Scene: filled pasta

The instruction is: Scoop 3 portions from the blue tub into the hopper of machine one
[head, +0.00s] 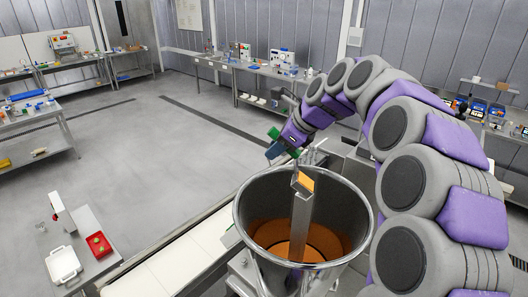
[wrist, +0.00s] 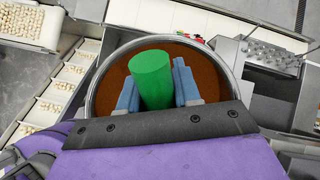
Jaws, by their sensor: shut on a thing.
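My gripper (head: 285,146) is shut on a green cylindrical handle (head: 274,132) above the far rim of a round steel hopper (head: 243,212). In the wrist view the green handle (wrist: 153,78) sits between the two blue fingers of my gripper (wrist: 156,90). Orange-brown filling (head: 272,234) lies inside the hopper. A steel channel-shaped piece (head: 301,222) with an orange patch at its top stands in the hopper below my gripper. I cannot tell whether it joins the handle. The handle hides whatever is under it in the wrist view. I cannot pick out the blue tub.
A pale conveyor (head: 185,258) runs left of the hopper. In the wrist view, conveyor trays (wrist: 62,88) with pasta pieces lie at left and a perforated metal part (wrist: 268,55) at right. Benches (head: 265,72) line the back. A side table (head: 85,245) holds a white tray. Open floor lies between.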

